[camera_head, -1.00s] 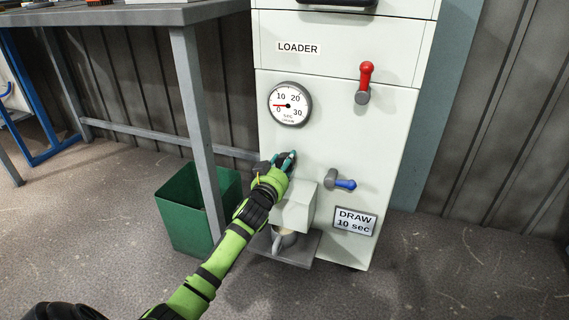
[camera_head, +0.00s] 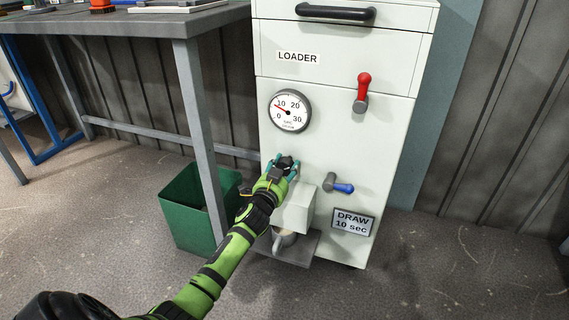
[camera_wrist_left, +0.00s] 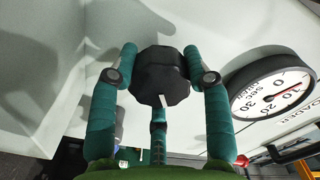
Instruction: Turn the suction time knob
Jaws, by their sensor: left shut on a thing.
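The suction time knob is a black faceted knob (camera_wrist_left: 160,78) with a white pointer mark, on the front of the white loader cabinet (camera_head: 340,120). My left gripper (camera_head: 282,165) is at the knob. In the left wrist view its teal fingers (camera_wrist_left: 160,76) stand on both sides of the knob and are shut on it. The round dial (camera_head: 290,110) above reads 0 to 30 sec, with its red needle near 10. It also shows in the left wrist view (camera_wrist_left: 272,88). A sign (camera_head: 352,221) reads "DRAW 10 sec". My right gripper is not in view.
A red lever (camera_head: 363,88) and a blue lever (camera_head: 340,186) stick out right of the knob. Below the knob are a white spout box (camera_head: 296,212) and a cup (camera_head: 284,238) on a shelf. A green bin (camera_head: 192,215) and a grey table (camera_head: 190,22) stand left.

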